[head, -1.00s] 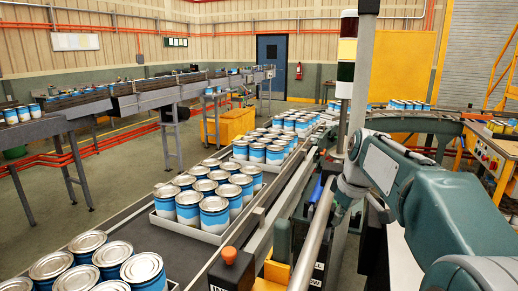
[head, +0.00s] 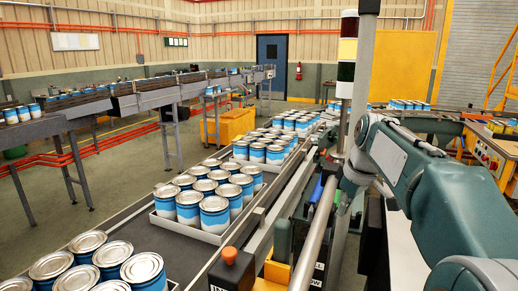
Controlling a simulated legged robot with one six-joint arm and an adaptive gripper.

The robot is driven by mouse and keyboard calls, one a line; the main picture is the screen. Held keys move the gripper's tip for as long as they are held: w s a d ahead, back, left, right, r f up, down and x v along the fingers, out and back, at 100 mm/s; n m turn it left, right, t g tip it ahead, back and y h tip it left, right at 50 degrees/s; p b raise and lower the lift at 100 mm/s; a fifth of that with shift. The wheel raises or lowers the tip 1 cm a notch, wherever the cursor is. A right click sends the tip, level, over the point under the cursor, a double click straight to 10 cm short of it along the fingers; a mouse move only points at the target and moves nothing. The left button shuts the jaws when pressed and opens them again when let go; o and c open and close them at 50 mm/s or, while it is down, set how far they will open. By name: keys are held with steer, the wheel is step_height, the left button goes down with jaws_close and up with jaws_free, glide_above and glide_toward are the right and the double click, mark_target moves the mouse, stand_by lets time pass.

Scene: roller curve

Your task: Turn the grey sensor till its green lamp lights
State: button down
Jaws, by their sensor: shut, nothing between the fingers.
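My arm reaches in from the right, and its wrist bends down beside the conveyor's steel rail (head: 313,240). My gripper (head: 338,204) is small and dark below the wrist, partly hidden, and appears shut with nothing in it. I cannot pick out the grey sensor or its green lamp with certainty.
Trays of blue-and-white cans (head: 214,212) stand on the conveyor left of the rail. A post with a stacked light (head: 347,50) rises behind my wrist. An orange-red knob (head: 230,254) sits on a box at the front. A second can line (head: 70,106) runs at the left.

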steer(key=shift+r, duration=1.45)
